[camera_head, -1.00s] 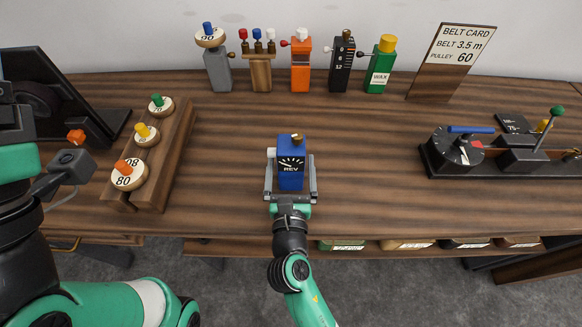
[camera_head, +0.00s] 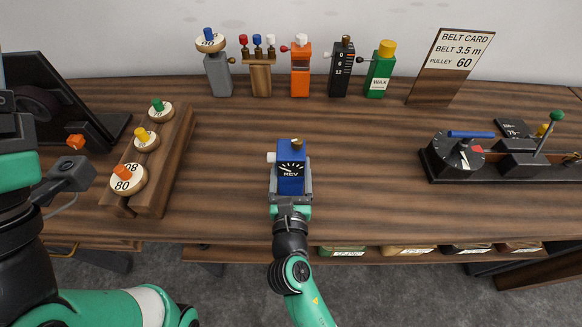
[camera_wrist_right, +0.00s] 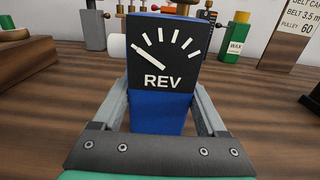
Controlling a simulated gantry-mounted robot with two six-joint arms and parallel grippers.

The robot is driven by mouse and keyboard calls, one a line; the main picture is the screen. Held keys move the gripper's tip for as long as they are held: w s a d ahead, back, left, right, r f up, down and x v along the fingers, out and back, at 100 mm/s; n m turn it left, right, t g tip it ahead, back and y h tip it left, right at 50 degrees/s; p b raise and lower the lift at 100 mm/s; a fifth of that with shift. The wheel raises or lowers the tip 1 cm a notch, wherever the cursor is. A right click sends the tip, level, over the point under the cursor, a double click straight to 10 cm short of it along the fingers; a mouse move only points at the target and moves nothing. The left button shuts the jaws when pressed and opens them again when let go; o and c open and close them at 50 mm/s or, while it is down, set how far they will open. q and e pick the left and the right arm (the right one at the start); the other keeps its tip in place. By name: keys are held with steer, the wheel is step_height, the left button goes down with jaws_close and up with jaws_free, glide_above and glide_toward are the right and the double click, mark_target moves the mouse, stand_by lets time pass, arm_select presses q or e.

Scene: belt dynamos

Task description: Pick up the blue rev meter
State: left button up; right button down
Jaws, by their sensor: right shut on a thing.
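The blue rev meter (camera_head: 291,176) stands upright near the middle of the table, with a black dial marked REV, a brass knob on top and a white knob on its left side. My right gripper (camera_head: 291,190) is shut on it, one finger on each side. In the right wrist view the rev meter (camera_wrist_right: 160,75) sits between the two fingers (camera_wrist_right: 160,112). Whether its base is touching the table is hard to tell. My left arm comes in at the left edge; the left gripper's fingers are not clearly seen.
A wooden rack (camera_head: 165,165) with numbered pulleys stands left. Along the back are an orange device (camera_head: 301,75), a black device (camera_head: 341,72), a green wax container (camera_head: 380,75) and the belt card (camera_head: 450,60). A black machine (camera_head: 455,160) stands right. The table around the meter is clear.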

mark_target(290, 166)
steer(key=shift+r+p, duration=0.4)
steer(key=shift+r, duration=0.1)
steer(key=r+p, duration=0.3)
steer(key=r, duration=0.1)
steer(key=shift+s+p, duration=0.35)
steer(key=shift+s, duration=0.05)
steer(key=s+r+p, duration=0.3)
steer(key=r+p, duration=0.1)
steer(key=shift+s+r, duration=0.4)
steer(key=s+r+p, duration=0.3)
steer(key=s, duration=0.6)
steer(key=shift+s+r, duration=0.15)
steer(key=shift+s, duration=0.1)
